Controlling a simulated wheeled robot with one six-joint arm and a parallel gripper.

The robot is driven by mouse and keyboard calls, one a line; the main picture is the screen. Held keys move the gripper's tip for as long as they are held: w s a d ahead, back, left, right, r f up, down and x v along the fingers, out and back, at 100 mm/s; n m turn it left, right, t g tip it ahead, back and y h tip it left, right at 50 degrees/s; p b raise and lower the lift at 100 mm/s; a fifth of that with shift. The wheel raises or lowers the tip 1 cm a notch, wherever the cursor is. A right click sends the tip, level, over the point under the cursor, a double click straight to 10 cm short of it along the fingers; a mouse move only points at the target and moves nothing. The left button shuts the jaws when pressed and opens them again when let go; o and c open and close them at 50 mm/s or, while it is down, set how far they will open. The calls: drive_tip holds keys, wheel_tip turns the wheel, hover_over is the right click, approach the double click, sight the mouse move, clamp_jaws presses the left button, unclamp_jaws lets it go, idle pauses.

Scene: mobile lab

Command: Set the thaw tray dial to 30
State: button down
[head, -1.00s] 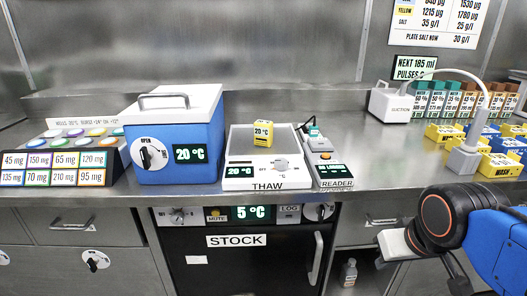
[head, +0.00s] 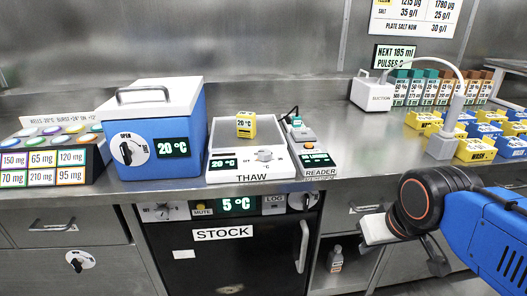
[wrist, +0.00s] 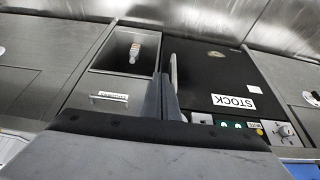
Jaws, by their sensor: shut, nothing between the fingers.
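The thaw tray (head: 238,174) is a white unit marked THAW on the counter, in the middle of the head view. Its round dial (head: 264,155) sits on the front right of its top. Its green display (head: 224,163) appears to read 20 °C. A yellow block marked 20 °C (head: 246,125) stands at the back of the tray. My gripper (head: 372,229) is at the lower right, in front of the counter and well away from the dial. It is shut and empty. In the wrist view the gripper fingers (wrist: 170,98) point towards the cabinet fronts; the dial is not seen there.
A blue box (head: 160,145) with its own dial and 20 °C display stands left of the tray. The reader (head: 311,158) sits close on the right. The STOCK fridge (head: 222,233) is below. Open counter (head: 370,150) lies right of the reader.

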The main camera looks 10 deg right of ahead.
drive_tip(key=c, duration=2.3)
unclamp_jaws()
drive_tip(key=o, duration=0.6)
drive_tip(key=shift+w+r, duration=0.2)
drive_tip(key=shift+r, duration=0.1)
drive_tip(key=o, duration=0.4)
drive_tip(key=w+a+r+n+g, duration=0.1)
drive_tip(key=w+a+r+n, duration=0.1)
drive_tip(key=w+r+n, duration=0.4)
wheel_tip(320, 180, up, 2)
drive_tip(key=shift+a+r, duration=0.15)
drive_tip(key=shift+a, duration=0.1)
wheel_tip(320, 180, up, 19)
drive_tip(key=n+g, duration=0.4)
drive_tip(key=n, duration=1.9)
hover_over(264, 151)
wheel_tip(264, 151, down, 16)
drive_tip(key=shift+s+f, duration=0.15)
drive_tip(key=shift+f, duration=0.1)
drive_tip(key=shift+c, duration=0.5)
